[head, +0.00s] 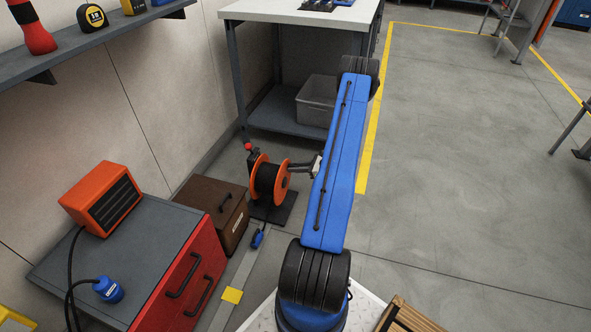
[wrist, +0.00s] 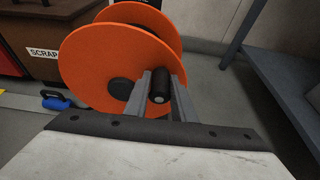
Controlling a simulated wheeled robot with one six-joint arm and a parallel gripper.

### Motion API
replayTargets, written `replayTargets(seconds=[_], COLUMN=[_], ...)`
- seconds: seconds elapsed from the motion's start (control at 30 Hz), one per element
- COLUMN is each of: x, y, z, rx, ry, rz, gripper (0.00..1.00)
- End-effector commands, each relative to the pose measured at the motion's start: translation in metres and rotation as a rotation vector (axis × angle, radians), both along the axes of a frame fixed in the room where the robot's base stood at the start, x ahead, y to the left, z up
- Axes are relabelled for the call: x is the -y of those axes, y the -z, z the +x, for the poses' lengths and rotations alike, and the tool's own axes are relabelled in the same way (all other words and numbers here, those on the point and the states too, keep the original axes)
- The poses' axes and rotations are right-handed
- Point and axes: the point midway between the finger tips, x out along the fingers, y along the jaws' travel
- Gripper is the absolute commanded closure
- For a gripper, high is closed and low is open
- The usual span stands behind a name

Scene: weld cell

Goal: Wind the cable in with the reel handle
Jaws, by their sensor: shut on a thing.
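The cable reel (head: 267,179) stands on the floor on a dark base, with orange side discs and dark cable wound between them. In the wrist view its orange disc (wrist: 112,68) fills the upper middle. The black reel handle (wrist: 161,86) sticks out from the disc toward the camera. My gripper (wrist: 160,92) has its two grey fingers on either side of the handle, shut on it. In the head view my gripper (head: 313,168) is at the reel's right side, partly hidden by my blue arm. A blue plug (head: 257,238) lies on the floor in front of the reel.
A brown scrap box (head: 222,212) stands left of the reel, beside a red drawer cabinet (head: 172,290) with an orange heater (head: 101,198). A workbench (head: 300,14) with a grey bin (head: 316,101) on its lower shelf stands behind. The floor at right is open.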

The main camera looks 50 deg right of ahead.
Motion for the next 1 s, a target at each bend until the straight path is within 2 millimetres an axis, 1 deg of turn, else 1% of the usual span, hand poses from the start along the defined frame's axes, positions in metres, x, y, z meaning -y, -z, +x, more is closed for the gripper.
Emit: replayTargets(seconds=[0.07,0.47,0.83,1.0], x=[-0.004,-0.006,-0.028,-0.031], y=[-0.002,-0.004,-0.019,-0.023], z=[-0.001,-0.002,-0.011,-0.012], rx=[-0.002,-0.002,-0.003,-0.002], ry=[-0.003,-0.002,-0.003,-0.002], rz=[0.003,0.002,0.002,0.001], gripper=[0.9,0.9,0.89,0.9])
